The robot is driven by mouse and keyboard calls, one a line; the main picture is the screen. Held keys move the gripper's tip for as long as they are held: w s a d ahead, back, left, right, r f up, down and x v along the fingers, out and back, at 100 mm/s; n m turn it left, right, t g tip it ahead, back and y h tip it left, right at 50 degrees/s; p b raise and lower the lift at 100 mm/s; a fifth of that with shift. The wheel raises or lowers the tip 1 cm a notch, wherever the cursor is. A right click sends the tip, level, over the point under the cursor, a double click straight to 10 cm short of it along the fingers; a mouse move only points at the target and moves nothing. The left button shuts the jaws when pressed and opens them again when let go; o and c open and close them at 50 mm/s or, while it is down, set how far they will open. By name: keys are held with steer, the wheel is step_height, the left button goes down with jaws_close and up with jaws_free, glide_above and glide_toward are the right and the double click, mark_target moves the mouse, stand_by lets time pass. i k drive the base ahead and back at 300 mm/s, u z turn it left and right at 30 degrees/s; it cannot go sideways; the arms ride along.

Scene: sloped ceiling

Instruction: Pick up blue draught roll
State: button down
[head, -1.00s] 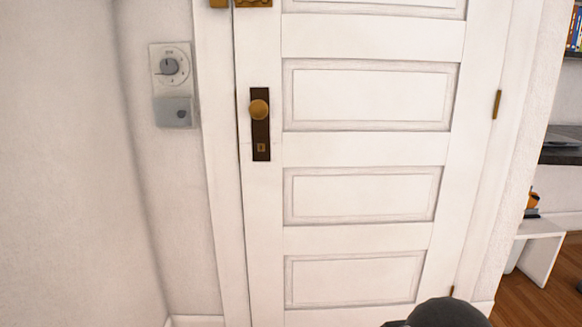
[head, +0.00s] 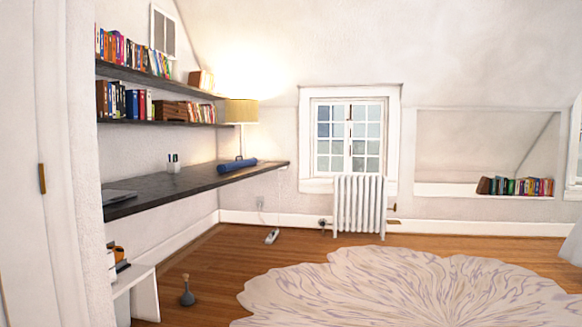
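A blue roll (head: 238,167), long and thin, lies on the dark desk (head: 160,186) near its far right end, close to the base of a lamp. It is some way off, across the room. My gripper is not in view in the head view now.
A white door edge stands at the left. A small white bench (head: 143,296) and a grey vase-like object (head: 187,291) are on the left floor. A pale rug (head: 400,290) covers the right floor. A radiator (head: 360,206) stands under the window.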

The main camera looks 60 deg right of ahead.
mark_target(221, 169)
steer(key=z, duration=2)
steer(key=i, duration=1.2)
steer(key=z, duration=0.45)
steer(key=i, duration=1.8)
steer(key=u, duration=0.25)
steer(key=i, duration=1.85)
steer(key=u, duration=0.5)
